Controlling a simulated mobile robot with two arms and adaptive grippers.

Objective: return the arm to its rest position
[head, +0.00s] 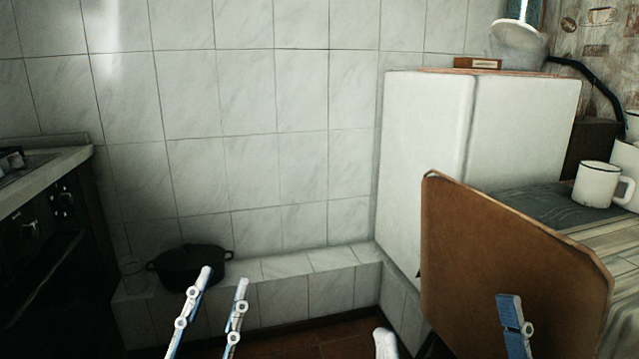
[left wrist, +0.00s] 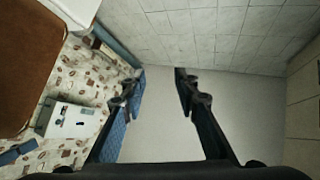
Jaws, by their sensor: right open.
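My left gripper (head: 224,277) shows at the lower left of the head view, its two fingers pointing up and apart with nothing between them. In the left wrist view the same gripper (left wrist: 160,72) is open and empty, with a plain pale surface beyond the fingers. In the head view its fingertips overlap the front of a dark pot (head: 185,266) on a tiled ledge; I cannot tell the distance between them. My right gripper (head: 445,318) is at the bottom edge, its fingers wide apart and empty, one in front of a brown board. Both arms are mostly out of view.
The brown board (head: 490,255) stands upright at the right, beside a table with a white enamel mug (head: 598,185). A white cabinet (head: 425,140) stands behind. A dark stove (head: 45,240) is at the left. A clear glass (head: 133,274) stands beside the pot. The ledge's (head: 320,262) right part is bare.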

